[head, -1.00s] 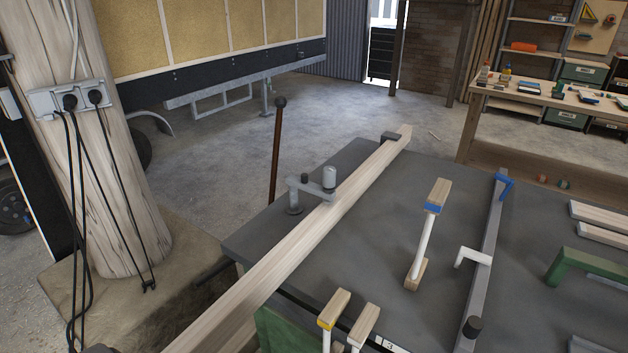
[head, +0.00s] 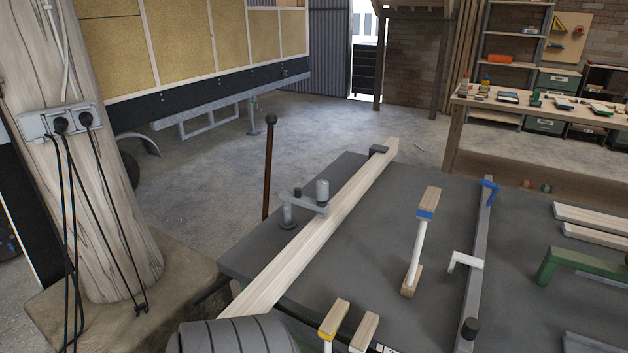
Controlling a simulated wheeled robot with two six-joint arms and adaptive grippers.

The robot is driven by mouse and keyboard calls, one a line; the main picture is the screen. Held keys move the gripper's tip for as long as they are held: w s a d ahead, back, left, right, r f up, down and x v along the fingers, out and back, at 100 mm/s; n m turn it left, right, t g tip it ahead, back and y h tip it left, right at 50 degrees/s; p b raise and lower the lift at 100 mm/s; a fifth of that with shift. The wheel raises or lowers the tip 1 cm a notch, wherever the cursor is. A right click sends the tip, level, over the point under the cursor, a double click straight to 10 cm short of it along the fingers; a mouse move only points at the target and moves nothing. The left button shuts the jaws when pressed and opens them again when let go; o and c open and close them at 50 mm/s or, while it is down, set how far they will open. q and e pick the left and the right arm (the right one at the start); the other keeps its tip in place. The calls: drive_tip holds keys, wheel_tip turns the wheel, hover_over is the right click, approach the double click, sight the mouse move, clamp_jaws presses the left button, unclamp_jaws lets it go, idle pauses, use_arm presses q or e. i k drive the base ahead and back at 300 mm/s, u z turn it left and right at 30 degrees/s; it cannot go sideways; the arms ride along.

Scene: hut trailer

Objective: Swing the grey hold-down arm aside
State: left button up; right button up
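The grey hold-down arm (head: 306,204) sits on a short round post at the far left edge of the dark bench. Its free end, with a light grey cylinder (head: 322,191) on it, reaches over the edge of a long pale timber (head: 320,236). I cannot tell if it touches the timber. The timber runs diagonally along the bench's left side. Neither gripper shows in the head view. A dark ribbed rounded part at the bottom edge seems to be part of my arm and hides the timber's near end.
A brown rod with a ball top (head: 268,165) stands just left of the hold-down arm. The bench top (head: 372,258) carries a blue-banded wooden handle (head: 427,203), a grey rail (head: 476,255) and a green bracket (head: 578,258). A wooden pillar (head: 110,210) stands at left.

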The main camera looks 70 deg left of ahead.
sight(296, 198)
drive_tip(key=k, duration=0.35)
drive_tip(key=u, duration=0.95)
